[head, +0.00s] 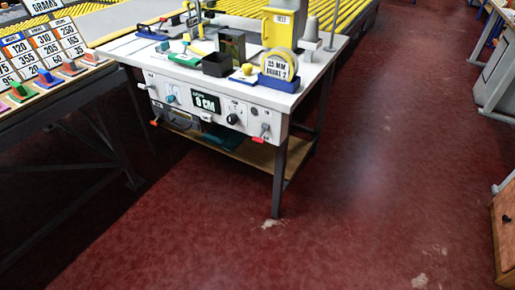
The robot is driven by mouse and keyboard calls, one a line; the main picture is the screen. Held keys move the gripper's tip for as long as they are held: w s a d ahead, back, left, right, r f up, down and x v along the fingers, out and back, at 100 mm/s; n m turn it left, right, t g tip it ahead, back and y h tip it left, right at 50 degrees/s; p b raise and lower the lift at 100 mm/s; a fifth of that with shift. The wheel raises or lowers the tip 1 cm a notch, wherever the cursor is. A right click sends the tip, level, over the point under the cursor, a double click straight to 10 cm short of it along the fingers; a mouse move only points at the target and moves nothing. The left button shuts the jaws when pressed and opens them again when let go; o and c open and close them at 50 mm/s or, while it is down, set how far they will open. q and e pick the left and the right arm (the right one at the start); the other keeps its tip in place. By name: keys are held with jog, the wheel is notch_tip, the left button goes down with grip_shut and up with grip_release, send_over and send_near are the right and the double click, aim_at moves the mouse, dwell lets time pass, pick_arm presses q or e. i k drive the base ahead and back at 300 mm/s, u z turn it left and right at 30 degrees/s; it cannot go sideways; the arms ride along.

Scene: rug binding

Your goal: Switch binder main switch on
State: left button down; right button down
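The binding machine's table (290,98) stands in the upper middle of the head view, with a yellow machine head (279,28) on top. A white control panel (215,123) runs along its front. It carries a display reading "0 CM" (206,103), a black knob (232,119), a lever-like switch (265,130) at the right end and a small dial (171,98) at the left. The labels are too small to read, so I cannot tell which control is the main switch or its position. Neither of my grippers is in view.
A sloped board of number cards (42,48) stands on a bench at the left. A yellow roller conveyor (350,14) lies behind the table. A wooden cabinet (505,228) is at the right edge. The red floor (340,190) in front is clear.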

aim_at(265, 127)
jog(key=z, duration=0.55)
jog(key=k, duration=0.65)
jog(key=z, duration=0.5)
jog(key=i, duration=0.9)
jog(key=u, duration=1.15)
jog(key=i, duration=0.6)
jog(key=u, duration=0.65)
